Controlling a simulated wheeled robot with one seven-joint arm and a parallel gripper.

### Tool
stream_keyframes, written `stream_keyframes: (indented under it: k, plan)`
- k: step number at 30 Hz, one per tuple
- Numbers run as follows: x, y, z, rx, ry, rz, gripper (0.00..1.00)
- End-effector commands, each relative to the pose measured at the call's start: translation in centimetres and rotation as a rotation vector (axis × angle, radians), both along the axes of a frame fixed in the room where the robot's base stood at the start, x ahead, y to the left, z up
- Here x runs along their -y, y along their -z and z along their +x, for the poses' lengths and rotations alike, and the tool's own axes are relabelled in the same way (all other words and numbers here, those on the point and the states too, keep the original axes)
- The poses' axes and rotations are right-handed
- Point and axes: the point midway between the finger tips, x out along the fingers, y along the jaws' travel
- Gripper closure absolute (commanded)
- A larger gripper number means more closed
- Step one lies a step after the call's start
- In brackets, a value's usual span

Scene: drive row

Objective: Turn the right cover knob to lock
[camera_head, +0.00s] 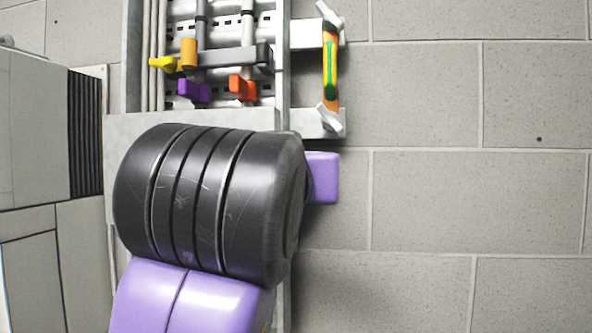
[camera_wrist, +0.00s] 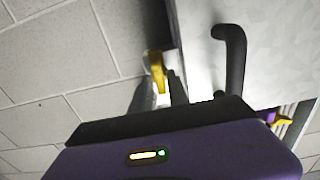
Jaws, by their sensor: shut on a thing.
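In the wrist view, my gripper (camera_wrist: 160,92) has its fingers closed around a small yellow knob (camera_wrist: 156,62) at the edge of a pale grey panel. Most of the knob's lower part is hidden between the fingers, and I cannot tell its turn angle. It seems to be the right cover knob, but no marking shows. In the head view, my gripper and the held knob are hidden behind my black and purple arm.
A black bent handle (camera_wrist: 232,55) stands on the panel close right of my gripper. In the head view, an open cabinet (camera_head: 282,75) holds yellow, orange, purple and red levers. An orange-green handle (camera_head: 330,72) stands at its right.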

Motion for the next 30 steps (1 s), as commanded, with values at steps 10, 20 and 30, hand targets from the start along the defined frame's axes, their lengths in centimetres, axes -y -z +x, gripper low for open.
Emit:
stream_keyframes:
  k: [10,20,30]
  plan:
    - [0.04,0.23,-0.02,0.025,0.000,0.132,1.00]
    - [0.19,0.30,-0.08,0.082,0.000,0.419,1.00]
    - [0.31,0.38,-0.10,0.144,0.000,0.737,1.00]
